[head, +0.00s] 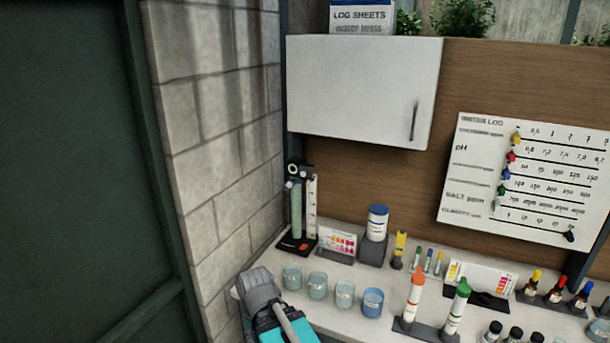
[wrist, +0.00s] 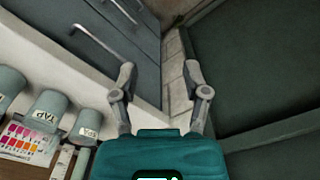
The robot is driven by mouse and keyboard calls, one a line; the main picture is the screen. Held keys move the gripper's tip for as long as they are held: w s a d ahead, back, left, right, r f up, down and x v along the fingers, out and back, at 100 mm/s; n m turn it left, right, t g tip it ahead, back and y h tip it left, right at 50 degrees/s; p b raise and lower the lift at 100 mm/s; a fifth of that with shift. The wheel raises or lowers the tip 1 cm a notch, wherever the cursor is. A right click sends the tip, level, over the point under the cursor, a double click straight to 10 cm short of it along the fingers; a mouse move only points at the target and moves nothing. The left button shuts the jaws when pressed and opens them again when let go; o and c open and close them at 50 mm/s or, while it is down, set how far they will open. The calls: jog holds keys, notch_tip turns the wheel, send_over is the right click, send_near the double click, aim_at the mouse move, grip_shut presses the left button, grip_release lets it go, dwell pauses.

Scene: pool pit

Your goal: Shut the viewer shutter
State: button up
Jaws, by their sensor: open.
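The viewer (head: 297,210) stands at the back left of the counter in the head view. It has a black base, a pale green upright tube, a white scale strip and a dark round eyepiece on top. I cannot make out the shutter or its position. In the wrist view, my gripper (wrist: 159,80) is open and empty, its two grey fingers spread over the counter edge by the wall. My arm shows at the bottom of the head view, in front of and below the viewer, clear of it.
Several cups (head: 317,286) stand in a row in front of the viewer, beside my arm. A colour chart card (head: 337,242) is right of the viewer. A white cupboard (head: 362,92) hangs above, and a block wall (head: 222,130) closes the left side. Drawers (wrist: 95,50) show below the counter.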

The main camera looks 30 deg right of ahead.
jog(key=shift+w+d+r, duration=0.15)
jog(key=shift+w+r, duration=0.05)
jog(key=shift+w, duration=0.25)
jog(key=c, duration=0.4)
jog(key=w+d+r+m+t+y+p, duration=0.1)
jog(key=w, duration=0.2)
jog(key=w+d+r+m+y+p, duration=0.1)
jog(key=w+d+r+y, duration=0.1)
jog(key=w, duration=0.1)
jog(key=w+d+r+m+t+y+p, duration=0.1)
jog(key=w+d+r, duration=0.1)
jog(key=w, duration=0.1)
jog(key=shift+w+t, duration=0.1)
jog(key=shift+t, duration=0.2)
grip_shut()
jog(key=w+d+r+m+t+y+p, duration=0.2)
jog(key=w+d+r+m+t+p, duration=0.15)
jog(key=w+d+r, duration=0.5)
jog(key=w+d+r+m+t+y+p, duration=0.25)
jog(key=d+r+t, duration=0.2)
jog(key=d, duration=0.65)
jog(key=d+r+m+t+h, duration=0.1)
jog(key=d+r+m+t, duration=0.1)
jog(key=d+r, duration=0.2)
jog(key=w+d+r+m+t+p, duration=0.1)
jog(key=d+r+m+t, duration=0.1)
jog(key=d, duration=0.8)
jog(key=shift+w+r+h, duration=0.15)
jog(key=shift+r+h, duration=0.2)
jog(key=shift+r, duration=0.5)
